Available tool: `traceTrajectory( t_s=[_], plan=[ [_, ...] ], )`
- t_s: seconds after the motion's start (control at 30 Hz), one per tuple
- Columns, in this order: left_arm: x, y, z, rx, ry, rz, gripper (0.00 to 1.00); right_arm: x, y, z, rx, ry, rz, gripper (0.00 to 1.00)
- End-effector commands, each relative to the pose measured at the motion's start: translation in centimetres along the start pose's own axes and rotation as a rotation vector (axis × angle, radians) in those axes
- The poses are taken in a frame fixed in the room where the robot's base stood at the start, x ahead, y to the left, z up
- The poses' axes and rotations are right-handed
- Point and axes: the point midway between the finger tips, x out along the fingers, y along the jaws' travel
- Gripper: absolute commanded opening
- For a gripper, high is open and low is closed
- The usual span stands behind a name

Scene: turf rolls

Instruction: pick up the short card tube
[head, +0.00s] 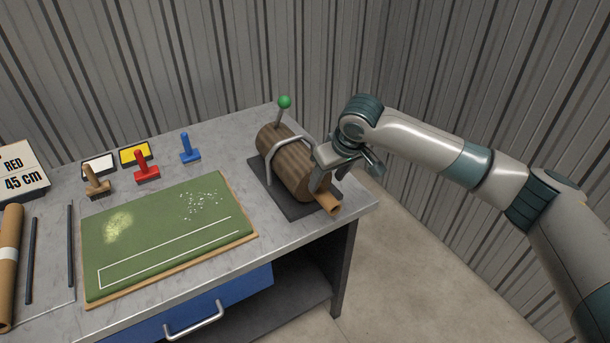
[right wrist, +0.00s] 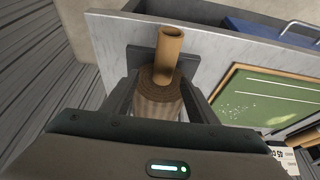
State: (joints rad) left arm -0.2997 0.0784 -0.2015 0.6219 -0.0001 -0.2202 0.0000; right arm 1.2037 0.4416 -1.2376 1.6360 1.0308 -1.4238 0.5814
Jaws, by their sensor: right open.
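The short card tube (head: 331,203) is a small tan hollow tube at the near end of a brown striped roll (head: 285,163). In the right wrist view the tube (right wrist: 171,47) stands out from the roll's round end face (right wrist: 158,77), its open mouth showing. My right gripper (head: 345,176) is open over the near end of the roll. In the right wrist view its two fingers lie on either side of the roll end, with the tube beyond, between their lines. I cannot tell whether the fingers touch the roll. My left gripper is not in view.
The roll lies on a dark base plate (head: 304,210) under a metal hoop (head: 287,142), beside a green-knobbed lever (head: 284,102). A green turf board (head: 165,235) lies left, with stamps (head: 145,166) behind it. The table's right edge is close to the tube.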

Motion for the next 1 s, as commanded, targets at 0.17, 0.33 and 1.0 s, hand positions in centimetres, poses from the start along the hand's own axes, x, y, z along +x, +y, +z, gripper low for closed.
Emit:
traceTrajectory(
  t_s=[0.17,0.33,1.0],
  plan=[
    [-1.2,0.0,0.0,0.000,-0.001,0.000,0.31,1.4,-0.5,0.2,0.000,-0.004,-0.001,0.53],
    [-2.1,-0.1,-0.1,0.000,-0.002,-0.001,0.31,3.6,-0.7,0.4,0.001,-0.003,0.000,0.53],
    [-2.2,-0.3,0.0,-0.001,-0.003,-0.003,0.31,4.9,-0.7,0.4,0.000,0.000,0.000,0.46]
  ],
)
